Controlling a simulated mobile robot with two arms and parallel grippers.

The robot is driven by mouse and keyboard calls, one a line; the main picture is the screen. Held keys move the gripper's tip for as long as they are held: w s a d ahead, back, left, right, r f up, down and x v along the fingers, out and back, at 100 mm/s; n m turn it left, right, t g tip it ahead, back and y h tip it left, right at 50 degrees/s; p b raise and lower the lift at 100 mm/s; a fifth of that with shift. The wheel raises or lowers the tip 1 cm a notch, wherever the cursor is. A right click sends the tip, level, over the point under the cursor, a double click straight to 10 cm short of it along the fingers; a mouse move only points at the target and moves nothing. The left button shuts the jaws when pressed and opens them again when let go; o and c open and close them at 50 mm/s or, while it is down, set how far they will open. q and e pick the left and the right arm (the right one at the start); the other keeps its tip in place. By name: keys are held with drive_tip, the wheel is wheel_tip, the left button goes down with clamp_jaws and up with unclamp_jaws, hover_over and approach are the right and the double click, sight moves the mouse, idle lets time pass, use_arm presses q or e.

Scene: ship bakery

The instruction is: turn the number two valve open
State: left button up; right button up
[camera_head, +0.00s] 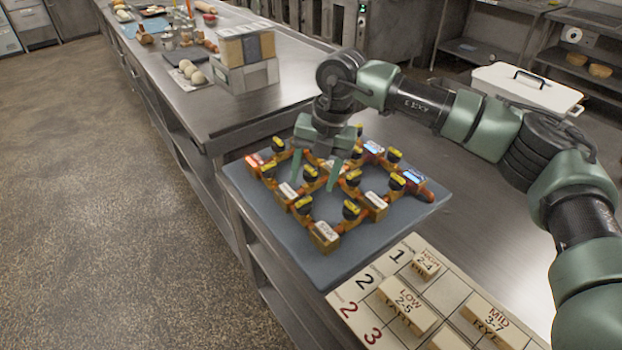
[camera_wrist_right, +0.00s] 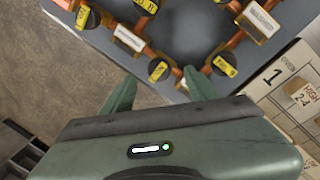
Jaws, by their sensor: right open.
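A grey board (camera_head: 240,185) carries orange pipework with several black valves with yellow handles. My right gripper (camera_head: 316,174) comes down over the middle of the board, fingers open and pointing down. In the right wrist view one valve (camera_wrist_right: 158,70) shows between the two fingertips (camera_wrist_right: 160,82), and no finger is seen closed on it. Another valve (camera_wrist_right: 222,64) sits just right of it. The markings on the handles are too small to tell which valve is number two. My left gripper is not in view.
White and blue label blocks (camera_head: 325,234) stand along the pipes. A numbered card (camera_head: 345,305) with wooden blocks lies on the steel counter (camera_head: 455,225) in front. Stacked boxes (camera_head: 247,65) and dough balls stand behind. A white lidded bin (camera_head: 525,88) is at the back right.

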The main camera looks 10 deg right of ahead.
sight(305, 201)
drive_tip(key=shift+s+a+f, duration=0.1)
drive_tip(key=shift+f, duration=0.25)
drive_tip(key=f, duration=0.1)
drive_tip(key=a+f+p, duration=0.1)
drive_tip(key=s+f, duration=0.1)
drive_tip(key=shift+s+a, duration=0.1)
drive_tip(key=shift+a, duration=0.15)
drive_tip(key=shift+w+f+p, duration=0.2)
drive_tip(key=shift+f, duration=0.4)
drive_tip(key=shift+w+f+p, duration=0.15)
drive_tip(key=shift+w+f, duration=0.05)
drive_tip(key=shift+f, duration=0.4)
drive_tip(key=shift+w+f, duration=0.1)
drive_tip(key=shift+f, duration=0.2)
drive_tip(key=shift+a, duration=0.15)
clamp_jaws()
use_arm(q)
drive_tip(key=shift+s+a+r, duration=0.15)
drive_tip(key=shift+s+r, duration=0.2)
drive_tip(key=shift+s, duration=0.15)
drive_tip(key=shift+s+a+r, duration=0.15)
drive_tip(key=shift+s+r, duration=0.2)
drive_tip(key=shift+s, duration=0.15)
